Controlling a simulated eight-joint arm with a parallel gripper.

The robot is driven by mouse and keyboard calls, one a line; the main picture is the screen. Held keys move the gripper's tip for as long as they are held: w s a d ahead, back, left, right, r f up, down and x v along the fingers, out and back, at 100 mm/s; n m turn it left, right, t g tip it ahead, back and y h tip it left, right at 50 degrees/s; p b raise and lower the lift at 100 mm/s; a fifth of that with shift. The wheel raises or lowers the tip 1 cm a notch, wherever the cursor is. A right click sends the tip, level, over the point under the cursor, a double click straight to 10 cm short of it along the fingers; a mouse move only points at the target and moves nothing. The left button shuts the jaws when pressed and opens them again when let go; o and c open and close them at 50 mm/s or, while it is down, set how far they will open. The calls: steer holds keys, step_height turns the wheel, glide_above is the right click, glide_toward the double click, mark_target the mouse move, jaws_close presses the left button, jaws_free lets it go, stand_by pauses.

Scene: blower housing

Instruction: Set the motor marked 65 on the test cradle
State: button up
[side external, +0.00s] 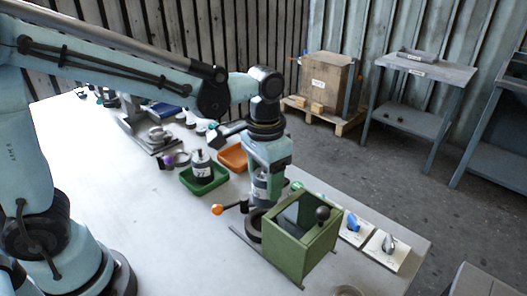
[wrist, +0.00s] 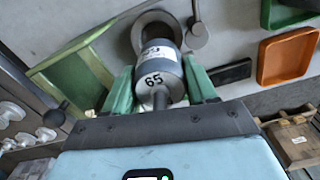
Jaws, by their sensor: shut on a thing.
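The motor marked 65 (wrist: 157,78) is a grey cylinder with a white label and a narrow shaft pointing toward the wrist camera. My gripper (wrist: 160,88) is shut on it, one green finger on each side. In the side view my gripper (side external: 262,188) points down just behind the green box, and the held motor (side external: 261,184) shows partly between the fingers. A dark round ring (side external: 253,226) is below it on the table. In the wrist view a round rim (wrist: 143,22) shows beyond the motor. I cannot tell whether they touch, or which fixture is the test cradle.
A green open box (side external: 303,252) with a black knob stands close in front. An orange-ball lever (side external: 217,209) is to the left. A green tray (side external: 221,180) holds another labelled motor (side external: 202,166). An orange tray (side external: 233,157) is behind. White cards (side external: 386,250) lie at right.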

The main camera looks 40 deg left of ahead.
mark_target(265, 208)
steer(key=shift+s+d+f, duration=0.2)
steer(key=shift+s+f, duration=0.1)
steer(key=shift+f, duration=2.3)
steer(key=shift+f, duration=1.1)
steer(key=o, duration=1.6)
steer(key=shift+d, duration=0.1)
steer(key=shift+c, duration=0.2)
steer(key=shift+r, duration=2.75)
steer(key=shift+o, duration=0.7)
steer(key=shift+r, duration=0.25)
steer(key=shift+o, duration=0.2)
steer(key=shift+r, duration=0.8)
